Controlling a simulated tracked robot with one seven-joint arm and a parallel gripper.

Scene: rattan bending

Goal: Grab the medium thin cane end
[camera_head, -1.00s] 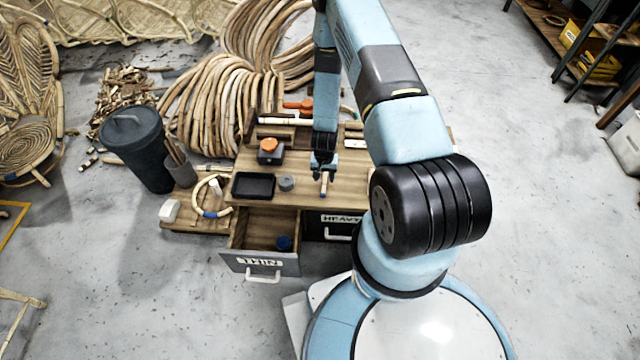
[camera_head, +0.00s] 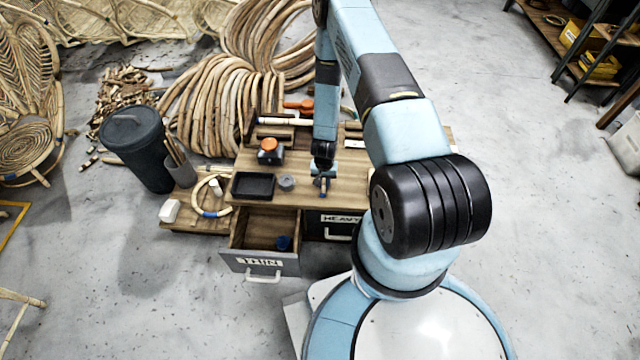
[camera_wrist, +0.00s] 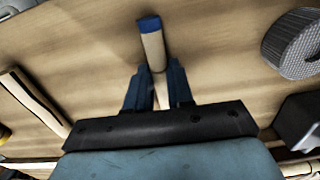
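The thin cane piece with a blue end (camera_wrist: 149,25) shows in the wrist view, running from the top centre down between my gripper's blue fingers. In the head view its blue-marked end (camera_head: 323,186) shows small at the front of the workbench. My gripper (camera_wrist: 158,72) has one finger on each side of the cane, close to it. The fingers hide part of the cane. I cannot tell whether they press on it. In the head view my gripper (camera_head: 322,176) is low over the bench, right of a small grey round piece (camera_head: 286,182).
A black tray (camera_head: 253,186) and an orange-topped device (camera_head: 270,150) stand on the workbench (camera_head: 345,185). The open THIN drawer (camera_head: 262,262) sticks out at the front, with a dark blue item inside. A curved cane (camera_head: 205,205) lies on the left shelf. A dark bin (camera_head: 135,150) stands further left.

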